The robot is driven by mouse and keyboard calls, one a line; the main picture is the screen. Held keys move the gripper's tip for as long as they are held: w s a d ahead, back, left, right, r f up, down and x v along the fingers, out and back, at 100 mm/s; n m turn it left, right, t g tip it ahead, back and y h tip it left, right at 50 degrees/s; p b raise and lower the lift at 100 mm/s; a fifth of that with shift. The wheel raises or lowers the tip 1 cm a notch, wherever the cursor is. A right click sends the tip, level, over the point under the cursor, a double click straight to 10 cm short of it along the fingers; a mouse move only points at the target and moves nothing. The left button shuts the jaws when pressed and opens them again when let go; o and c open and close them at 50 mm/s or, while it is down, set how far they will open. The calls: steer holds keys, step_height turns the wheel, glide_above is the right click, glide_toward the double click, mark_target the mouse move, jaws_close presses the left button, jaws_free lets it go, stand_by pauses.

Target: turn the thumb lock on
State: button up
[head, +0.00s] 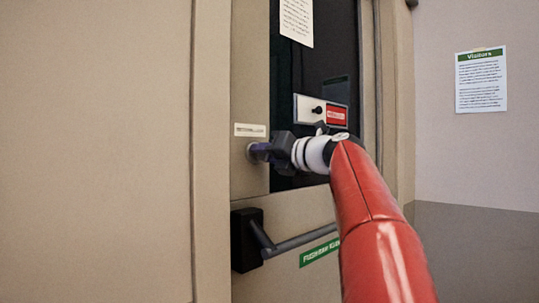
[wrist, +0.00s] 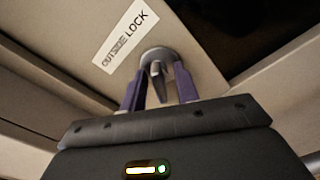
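A push bar (head: 297,241) with a green label (head: 320,251) crosses the door below my gripper. A plate (head: 308,105) with a black knob and red sign sits above my wrist, on the dark glass. A visitors notice (head: 481,82) hangs on the right wall.

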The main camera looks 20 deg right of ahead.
steer(key=v, duration=0.9)
steer(key=shift+b, duration=0.45)
steer(key=s+a+f+n+g+h, duration=0.1)
steer(key=s+a+f+n+g, duration=0.2)
steer(key=a+f+n, duration=0.6)
steer(key=s+a+f+n+g+h, duration=0.1)
steer(key=s+a+f+n+g, duration=0.25)
steer(key=f+n, duration=0.6)
steer(key=s+a+f+n+g+h, duration=0.2)
steer(key=s+f+n, duration=0.6)
steer(key=f, duration=0.5)
steer(key=s+a+f+n+g+h, duration=0.2)
steer(key=s+f+n, duration=0.6)
steer(key=f+n, duration=0.4)
steer(key=shift+s+a+f+g, duration=0.25)
steer(key=shift+f+g, duration=0.2)
steer(key=shift+f, duration=0.3)
